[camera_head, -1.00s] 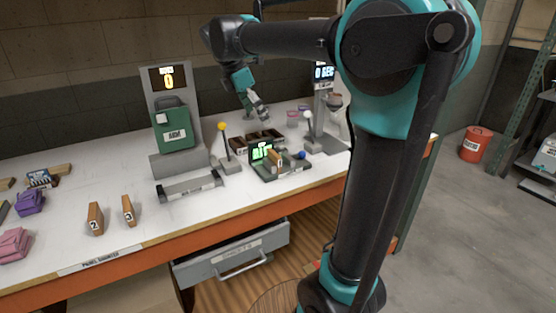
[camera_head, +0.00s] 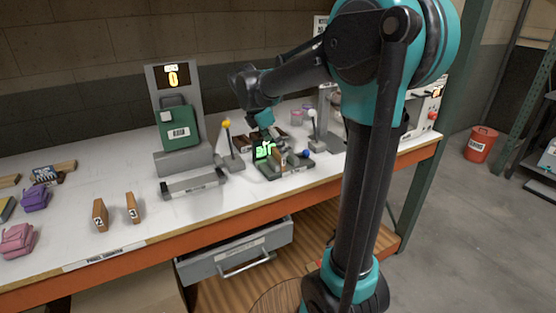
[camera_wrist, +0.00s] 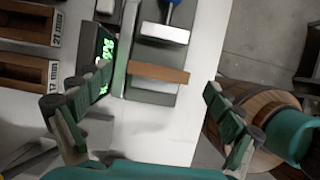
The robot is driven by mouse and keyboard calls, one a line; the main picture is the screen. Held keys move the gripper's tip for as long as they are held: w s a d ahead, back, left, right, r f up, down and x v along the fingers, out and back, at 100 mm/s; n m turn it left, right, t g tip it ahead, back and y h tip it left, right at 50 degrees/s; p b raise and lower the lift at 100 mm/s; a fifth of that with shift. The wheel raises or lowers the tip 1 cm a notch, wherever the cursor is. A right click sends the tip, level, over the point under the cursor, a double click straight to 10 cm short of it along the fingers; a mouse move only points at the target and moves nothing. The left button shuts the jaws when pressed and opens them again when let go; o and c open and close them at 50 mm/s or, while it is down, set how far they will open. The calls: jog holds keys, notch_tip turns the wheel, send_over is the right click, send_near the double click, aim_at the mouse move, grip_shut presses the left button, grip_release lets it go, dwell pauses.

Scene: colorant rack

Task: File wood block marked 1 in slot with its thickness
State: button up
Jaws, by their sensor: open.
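A brown wood block (camera_wrist: 158,73) stands in a small thickness gauge (camera_wrist: 150,93) with a lit green display (camera_wrist: 104,60). It also shows in the head view (camera_head: 283,157), where its number cannot be read. My gripper (camera_wrist: 158,82) is open above the gauge, with one finger on each side of the block and neither touching it. In the head view my gripper is mostly hidden by its own wrist. Wooden slots (camera_wrist: 30,72) with labels that seem to read 21 and 17 lie left of the gauge in the wrist view.
Blocks marked 2 (camera_head: 100,214) and 3 (camera_head: 133,208) stand on the white table. A yellow-knobbed post (camera_head: 228,124) and a blue knob (camera_head: 306,153) are close to the gauge. An open drawer (camera_head: 235,255) juts out below the table's front edge.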

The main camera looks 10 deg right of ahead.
aim_at(277, 151)
jog(key=shift+x, duration=1.85)
jog(key=shift+a, duration=0.15)
jog(key=c, duration=1.3)
jog(key=shift+c, duration=0.2)
